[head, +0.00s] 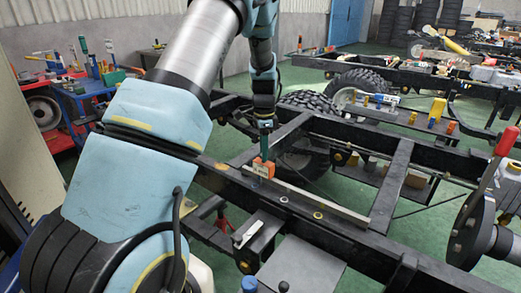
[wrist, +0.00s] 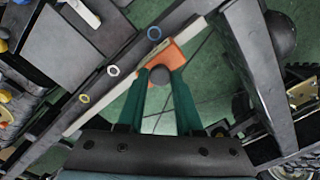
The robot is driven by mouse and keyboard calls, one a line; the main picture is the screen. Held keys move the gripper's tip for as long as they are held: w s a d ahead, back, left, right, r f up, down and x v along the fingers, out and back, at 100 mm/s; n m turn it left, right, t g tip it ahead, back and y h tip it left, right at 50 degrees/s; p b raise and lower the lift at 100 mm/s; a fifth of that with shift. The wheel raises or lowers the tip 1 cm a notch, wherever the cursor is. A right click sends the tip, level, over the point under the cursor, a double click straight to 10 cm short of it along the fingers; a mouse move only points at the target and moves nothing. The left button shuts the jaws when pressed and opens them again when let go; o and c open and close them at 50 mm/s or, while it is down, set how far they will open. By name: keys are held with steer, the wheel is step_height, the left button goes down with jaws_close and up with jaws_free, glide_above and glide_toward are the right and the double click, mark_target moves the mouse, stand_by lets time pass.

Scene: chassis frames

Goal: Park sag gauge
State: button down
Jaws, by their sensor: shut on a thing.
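An orange block (head: 263,168), which I take to be the sag gauge, is at the chassis rail in the head view. It also shows in the wrist view (wrist: 184,53), with a dark round knob (wrist: 158,75) on it. My gripper (head: 266,146) points down from above. In the wrist view its green fingers (wrist: 160,80) are shut on the knob. A long pale straight bar (head: 335,207) runs along the black rail (head: 300,222) and passes right by the block. I cannot tell whether the block touches the bar or the rail.
Small coloured rings lie on the rail, one yellow (head: 318,215). A black crossmember (head: 390,192) and a tyre (head: 302,155) are near. A hub with a red-handled lever (head: 490,185) stands at right. A blue tool cart (head: 85,100) is at far left.

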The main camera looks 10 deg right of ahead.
steer(key=s+d, duration=2.2)
steer(key=s, duration=0.1)
steer(key=shift+s+p, duration=0.25)
steer(key=shift+p, duration=0.1)
steer(key=c, duration=0.6)
jaws_free()
step_height(320, 180, up, 11)
steer(key=shift+f+b, duration=0.1)
steer(key=shift+b, duration=0.85)
